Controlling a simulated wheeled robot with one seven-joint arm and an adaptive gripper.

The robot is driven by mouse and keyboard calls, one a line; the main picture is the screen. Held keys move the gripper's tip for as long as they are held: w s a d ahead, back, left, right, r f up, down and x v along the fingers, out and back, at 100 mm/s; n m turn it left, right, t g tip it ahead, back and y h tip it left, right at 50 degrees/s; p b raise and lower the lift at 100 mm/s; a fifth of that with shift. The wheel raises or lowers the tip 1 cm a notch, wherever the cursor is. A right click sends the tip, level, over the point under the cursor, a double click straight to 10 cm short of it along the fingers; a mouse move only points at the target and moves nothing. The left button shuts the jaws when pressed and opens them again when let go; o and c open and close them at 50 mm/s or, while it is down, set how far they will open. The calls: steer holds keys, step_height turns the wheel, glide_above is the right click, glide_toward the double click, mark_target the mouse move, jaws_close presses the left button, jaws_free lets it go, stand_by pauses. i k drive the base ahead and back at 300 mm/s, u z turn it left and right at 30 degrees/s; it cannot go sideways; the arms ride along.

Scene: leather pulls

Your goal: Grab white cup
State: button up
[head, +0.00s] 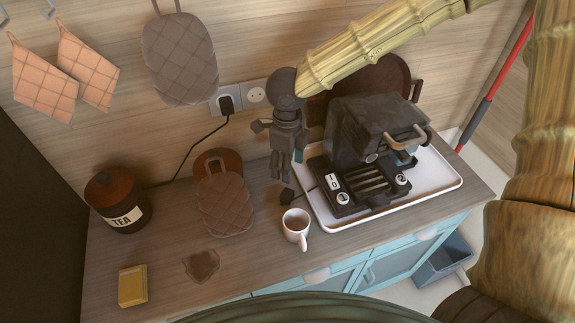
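The white cup (290,236) stands upright on the wooden counter, close to its front edge. Its handle points toward the front, and its inside looks brownish. My gripper (284,184) is grey and hangs pointing down, above and behind the cup in the picture. A gap shows between the gripper and the cup, and nothing is visibly held. The fingers are small and dark here, so how far apart they are is unclear.
A black coffee machine (365,130) stands on a white tray (440,187) just right of the cup. A quilted pot holder (226,207) is to the left.

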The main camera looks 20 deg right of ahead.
mark_target(296, 222)
steer(key=k, duration=1)
